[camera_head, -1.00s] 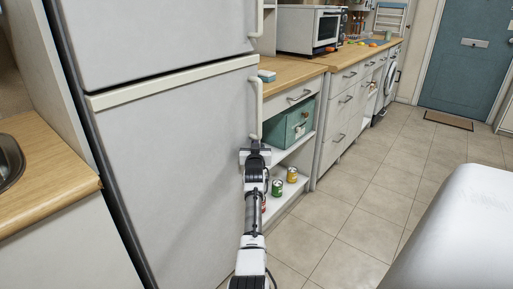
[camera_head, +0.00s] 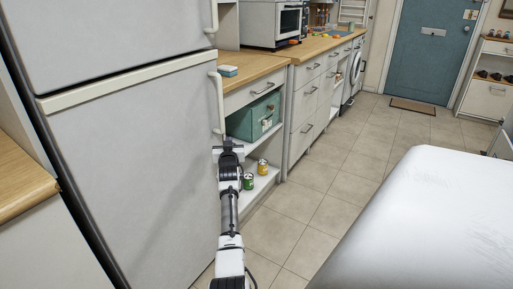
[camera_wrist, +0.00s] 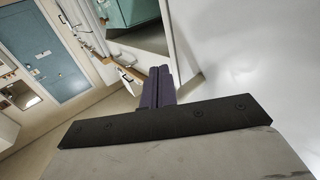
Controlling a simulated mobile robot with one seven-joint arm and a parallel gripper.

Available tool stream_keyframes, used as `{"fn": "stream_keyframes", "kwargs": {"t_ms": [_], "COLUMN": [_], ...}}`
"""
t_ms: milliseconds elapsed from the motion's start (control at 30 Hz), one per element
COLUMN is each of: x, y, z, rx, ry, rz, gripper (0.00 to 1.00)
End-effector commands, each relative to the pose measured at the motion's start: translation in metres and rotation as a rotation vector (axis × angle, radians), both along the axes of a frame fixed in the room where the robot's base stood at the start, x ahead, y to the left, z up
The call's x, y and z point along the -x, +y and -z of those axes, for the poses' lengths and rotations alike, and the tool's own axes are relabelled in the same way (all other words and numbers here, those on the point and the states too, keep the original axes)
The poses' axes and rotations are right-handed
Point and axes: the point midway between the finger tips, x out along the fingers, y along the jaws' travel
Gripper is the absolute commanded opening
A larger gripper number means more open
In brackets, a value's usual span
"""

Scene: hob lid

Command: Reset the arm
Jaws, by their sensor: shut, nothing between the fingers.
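My arm stretches forward from the bottom of the head view, in front of the white fridge (camera_head: 140,170). My gripper (camera_head: 228,143) is at its far end, beside the lower part of the fridge door handle (camera_head: 217,105). I cannot tell from this view whether it touches the handle. In the wrist view the two dark fingers of my gripper (camera_wrist: 159,84) are together with nothing between them. The white surface of the fridge (camera_wrist: 245,45) fills the right of that view.
Open shelves beside the fridge hold a teal box (camera_head: 253,117) and cans, one green (camera_head: 248,181) and one yellow (camera_head: 262,167). A white rounded surface (camera_head: 430,220) stands at the right. Tiled floor (camera_head: 325,185) lies clear between, leading to a teal door (camera_head: 428,65).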

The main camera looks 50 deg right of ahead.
Motion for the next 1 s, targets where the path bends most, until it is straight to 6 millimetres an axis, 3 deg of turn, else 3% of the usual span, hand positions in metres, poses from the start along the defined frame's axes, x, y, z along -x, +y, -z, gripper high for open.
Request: {"fn": "stream_keyframes", "kwargs": {"t_ms": [33,133,400,600,1000], "x": [0.017,0.038,0.085,0.098,0.099], "y": [-0.006,-0.009,-0.016,-0.017,-0.017], "z": [0.001,0.002,0.002,0.002,0.002], "rx": [0.002,0.000,-0.001,-0.002,-0.003], "ry": [0.001,0.001,0.000,0.002,0.002], "rz": [0.008,0.008,0.007,0.004,0.005], "gripper": [0.00,0.00,0.00,0.00,0.00]}}
